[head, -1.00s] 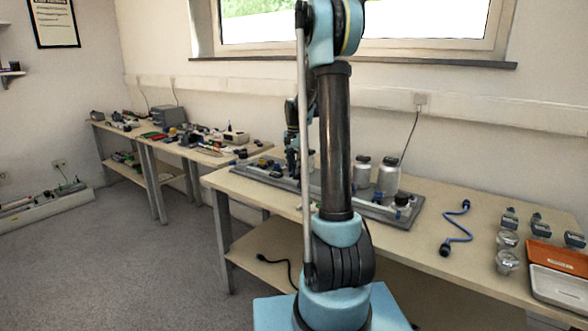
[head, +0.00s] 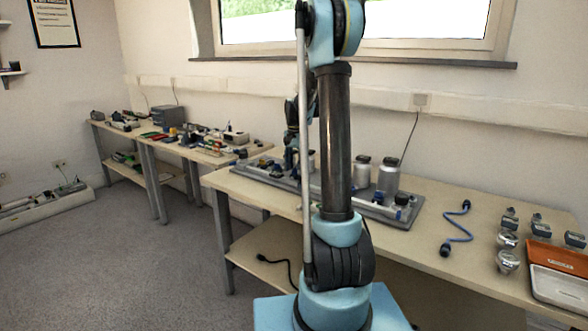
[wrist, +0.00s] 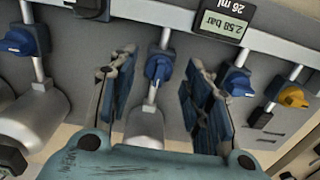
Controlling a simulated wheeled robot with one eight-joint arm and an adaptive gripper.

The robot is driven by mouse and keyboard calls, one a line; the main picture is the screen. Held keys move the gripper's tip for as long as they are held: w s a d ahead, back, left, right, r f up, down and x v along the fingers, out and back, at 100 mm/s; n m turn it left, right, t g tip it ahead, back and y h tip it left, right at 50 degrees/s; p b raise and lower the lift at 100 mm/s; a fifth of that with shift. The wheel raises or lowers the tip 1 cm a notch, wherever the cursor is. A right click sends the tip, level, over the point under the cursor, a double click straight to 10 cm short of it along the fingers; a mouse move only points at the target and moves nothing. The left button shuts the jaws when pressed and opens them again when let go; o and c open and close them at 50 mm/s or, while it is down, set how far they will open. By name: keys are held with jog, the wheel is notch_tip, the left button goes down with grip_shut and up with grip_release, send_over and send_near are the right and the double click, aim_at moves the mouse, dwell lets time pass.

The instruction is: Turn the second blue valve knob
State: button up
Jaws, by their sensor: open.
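In the wrist view, a blue valve knob (wrist: 159,67) sits on a thin metal pipe above a silver cylinder (wrist: 145,126). My gripper (wrist: 161,62) is open, with one finger on each side of this knob and a visible gap to each. Another blue knob (wrist: 20,40) is at the far left, and one more blue knob (wrist: 238,82) is just right of the right finger. A yellow knob (wrist: 293,96) is further right. In the head view, the grey rig panel (head: 405,216) lies on the table, and my arm hides much of it, including the knob between the fingers.
A display (wrist: 230,22) reading 2.58 bar and 26 ml is at the top of the wrist view. Silver canisters (head: 388,178) stand on the rig. A blue cable (head: 460,235), glass jars (head: 508,260) and an orange-and-white case (head: 553,258) lie on the table's right side.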

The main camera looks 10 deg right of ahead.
notch_tip(320, 180, up, 12)
dwell(0.6)
jog(key=s+f+n+t, duration=0.15)
jog(key=s+n, duration=0.35)
jog(key=s, duration=1.9)
jog(key=s+f+n, duration=0.4)
jog(key=s+f, duration=1)
jog(key=s, duration=0.4)
jog(key=shift+a+f+t, duration=0.2)
jog(key=shift+f+t, duration=0.1)
jog(key=shift+t, duration=0.05)
